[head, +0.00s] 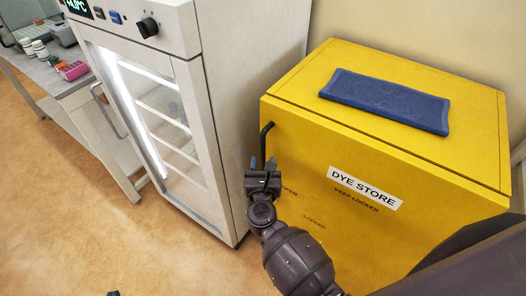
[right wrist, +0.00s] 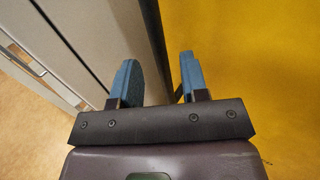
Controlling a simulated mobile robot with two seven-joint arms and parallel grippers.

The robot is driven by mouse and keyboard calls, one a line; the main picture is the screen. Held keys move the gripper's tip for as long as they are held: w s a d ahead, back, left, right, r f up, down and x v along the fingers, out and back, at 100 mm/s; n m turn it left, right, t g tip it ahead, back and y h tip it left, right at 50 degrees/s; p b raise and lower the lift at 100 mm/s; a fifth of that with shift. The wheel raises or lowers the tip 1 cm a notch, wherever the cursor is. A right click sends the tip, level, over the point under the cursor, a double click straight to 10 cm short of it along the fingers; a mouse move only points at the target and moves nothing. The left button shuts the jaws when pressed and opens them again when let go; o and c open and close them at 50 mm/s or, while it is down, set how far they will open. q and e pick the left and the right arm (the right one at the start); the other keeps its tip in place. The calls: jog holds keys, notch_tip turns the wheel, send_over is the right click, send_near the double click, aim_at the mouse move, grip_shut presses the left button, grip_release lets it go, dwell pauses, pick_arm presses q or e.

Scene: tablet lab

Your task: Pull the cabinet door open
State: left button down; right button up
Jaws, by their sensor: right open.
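The yellow cabinet (head: 330,150), labelled DYE STORE, stands at the right in the head view. Its door front faces me and looks shut. A dark bar handle (head: 265,135) is on the door's upper left edge. My right gripper (head: 262,165) is at the lower part of this handle and hides some of it. In the right wrist view its two blue fingers (right wrist: 157,83) are apart, with a dark bar, seemingly the handle (right wrist: 154,30), showing between and beyond them. I cannot tell whether they touch it. My left gripper is not clearly in view.
A white glass-door incubator (head: 150,110) with its own handle (head: 108,110) stands close to the cabinet's left. A blue mat (head: 387,100) lies on the cabinet top. A bench (head: 75,95) with small items is at the far left. Tan floor (head: 100,230) in front is clear.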

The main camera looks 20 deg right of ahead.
aim_at(263, 155)
jog(key=shift+x, duration=2.25)
jog(key=shift+c, duration=0.5)
grip_shut()
